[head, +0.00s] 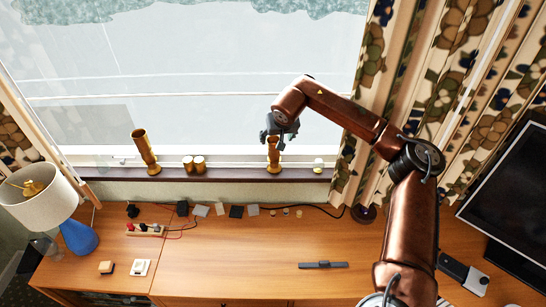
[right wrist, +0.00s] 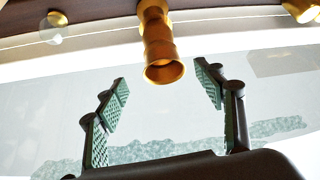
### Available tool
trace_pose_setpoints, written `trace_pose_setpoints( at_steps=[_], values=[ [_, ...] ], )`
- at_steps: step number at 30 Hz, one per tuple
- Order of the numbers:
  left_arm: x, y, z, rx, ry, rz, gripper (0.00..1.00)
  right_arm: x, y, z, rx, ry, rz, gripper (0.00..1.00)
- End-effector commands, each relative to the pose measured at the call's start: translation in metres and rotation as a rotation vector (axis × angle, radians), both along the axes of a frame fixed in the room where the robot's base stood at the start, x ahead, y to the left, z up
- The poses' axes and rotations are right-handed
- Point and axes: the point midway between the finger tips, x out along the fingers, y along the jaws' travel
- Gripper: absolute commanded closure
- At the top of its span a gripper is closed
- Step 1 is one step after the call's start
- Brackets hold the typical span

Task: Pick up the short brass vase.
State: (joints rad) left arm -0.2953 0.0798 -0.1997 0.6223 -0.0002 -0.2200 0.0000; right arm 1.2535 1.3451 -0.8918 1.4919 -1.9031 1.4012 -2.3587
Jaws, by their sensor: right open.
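The short brass vase (head: 273,158) stands upright on the dark windowsill, right of the sill's middle. My right gripper (head: 279,128) is above it, pointing down, and hides part of its top in the head view. In the right wrist view the vase (right wrist: 162,42) shows its open mouth toward me, near the gap between the fingertips. My right gripper (right wrist: 163,84) is open there, with a finger to each side and visible space between each finger and the vase. A taller brass vase (head: 145,151) stands farther left on the sill. My left gripper is not in view.
A small white-and-gold object (head: 318,165) is right of the short vase. The window (head: 200,80) is behind; a patterned curtain (head: 372,90) hangs at right. The wooden desk (head: 230,265) below holds a lamp (head: 38,192) and small items.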

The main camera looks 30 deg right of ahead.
Motion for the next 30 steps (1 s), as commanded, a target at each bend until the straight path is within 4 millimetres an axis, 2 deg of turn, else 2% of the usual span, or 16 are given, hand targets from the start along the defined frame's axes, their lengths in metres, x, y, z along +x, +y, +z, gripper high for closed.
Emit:
trace_pose_setpoints(
  at_steps=[6,15,22,30],
  values=[
    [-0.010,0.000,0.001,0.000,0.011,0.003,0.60,0.008,-0.001,-0.017,0.002,0.001,0.001,0.37],
    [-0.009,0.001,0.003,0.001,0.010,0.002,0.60,0.027,-0.005,-0.052,0.005,0.000,0.000,0.37],
    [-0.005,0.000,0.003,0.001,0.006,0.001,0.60,0.029,-0.006,-0.054,0.004,0.000,0.001,0.37],
    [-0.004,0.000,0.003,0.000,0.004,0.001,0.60,0.028,-0.006,-0.054,0.004,0.000,0.001,0.56]
  ],
)
